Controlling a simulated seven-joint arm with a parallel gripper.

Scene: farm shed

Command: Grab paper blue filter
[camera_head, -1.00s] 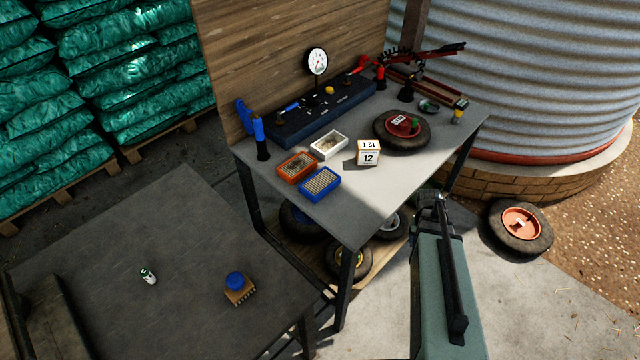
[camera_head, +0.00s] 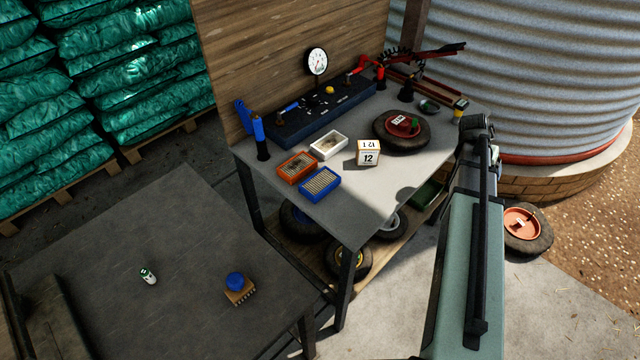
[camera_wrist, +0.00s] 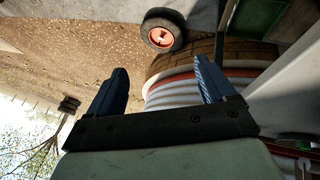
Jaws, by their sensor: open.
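A blue-framed box with a pale pleated face (camera_head: 320,184), which looks like the blue paper filter, lies on the grey workbench (camera_head: 375,202) near its front left edge. An orange-framed filter (camera_head: 297,167) and a white-framed one (camera_head: 328,145) lie just behind it. My gripper (camera_wrist: 160,92) is open and empty in the wrist view, its two fingers apart, facing the tank and the ground. In the head view my arm is at the right of the bench, well away from the blue filter; the fingertips are not clear there.
A white block marked 12 (camera_head: 368,153) stands right of the filters, with a wheel (camera_head: 402,130) behind it. The bench's front middle is clear.

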